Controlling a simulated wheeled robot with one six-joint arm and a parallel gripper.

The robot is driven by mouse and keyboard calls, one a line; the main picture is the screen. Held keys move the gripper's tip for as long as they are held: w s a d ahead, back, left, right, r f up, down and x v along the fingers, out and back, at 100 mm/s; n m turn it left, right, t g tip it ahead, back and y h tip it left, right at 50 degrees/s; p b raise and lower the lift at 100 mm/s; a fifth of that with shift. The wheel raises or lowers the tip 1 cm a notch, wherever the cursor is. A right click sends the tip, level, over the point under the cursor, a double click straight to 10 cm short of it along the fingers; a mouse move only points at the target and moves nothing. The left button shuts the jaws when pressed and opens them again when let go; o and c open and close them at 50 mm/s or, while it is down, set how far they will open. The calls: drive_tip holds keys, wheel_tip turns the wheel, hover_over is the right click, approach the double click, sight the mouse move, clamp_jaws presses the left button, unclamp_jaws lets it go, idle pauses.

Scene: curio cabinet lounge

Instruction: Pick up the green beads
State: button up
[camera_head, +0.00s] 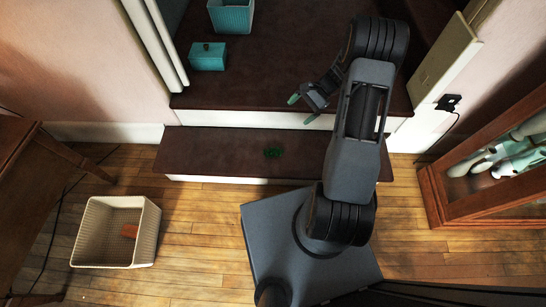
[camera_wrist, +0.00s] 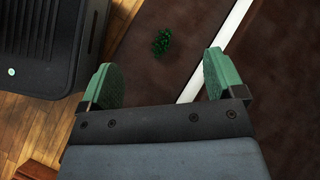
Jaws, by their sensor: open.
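The green beads (camera_head: 273,153) lie in a small heap on the lower dark brown step (camera_head: 215,150) in the head view. In the wrist view the green beads (camera_wrist: 161,42) show beyond my fingertips, a little left of the middle of the gap. My gripper (camera_head: 301,109) is above and to the right of the beads in the head view, near the front edge of the upper step. Its two green-tipped fingers (camera_wrist: 162,80) are apart with nothing between them.
A teal lidded box (camera_head: 207,57) and a teal basket (camera_head: 231,15) stand on the upper step (camera_head: 270,85). A cream bin (camera_head: 92,238) with an orange-brown object (camera_head: 130,231) inside stands on the floor at left. A wooden glass cabinet (camera_head: 485,165) is at right. The lower step around the beads is clear.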

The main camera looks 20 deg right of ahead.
drive_tip(key=d+f+m+t+y+b, duration=0.1)
drive_tip(key=f+m, duration=0.1)
drive_tip(key=f, duration=0.5)
drive_tip(key=s+d+f+m+t+y+b, duration=0.1)
drive_tip(key=f+m+b, duration=0.1)
drive_tip(key=f, duration=0.6)
drive_tip(key=d+f+m+t+y+b, duration=0.1)
drive_tip(key=f+m+y, duration=0.1)
drive_tip(key=f, duration=0.5)
drive_tip(key=shift+s+d+f+m+t, duration=0.25)
drive_tip(key=shift+d+f+m+t, duration=0.15)
drive_tip(key=shift+m, duration=0.3)
drive_tip(key=b, duration=0.2)
approach(275, 151)
drive_tip(key=x, duration=0.3)
drive_tip(key=shift+f, duration=0.15)
drive_tip(key=shift+b+x, duration=1.1)
drive_tip(key=shift+x, duration=1.95)
drive_tip(key=shift+a, duration=0.1)
drive_tip(key=shift+c, duration=0.4)
drive_tip(key=c, duration=0.9)
drive_tip(key=shift+r, duration=0.25)
drive_tip(key=shift+c, duration=0.2)
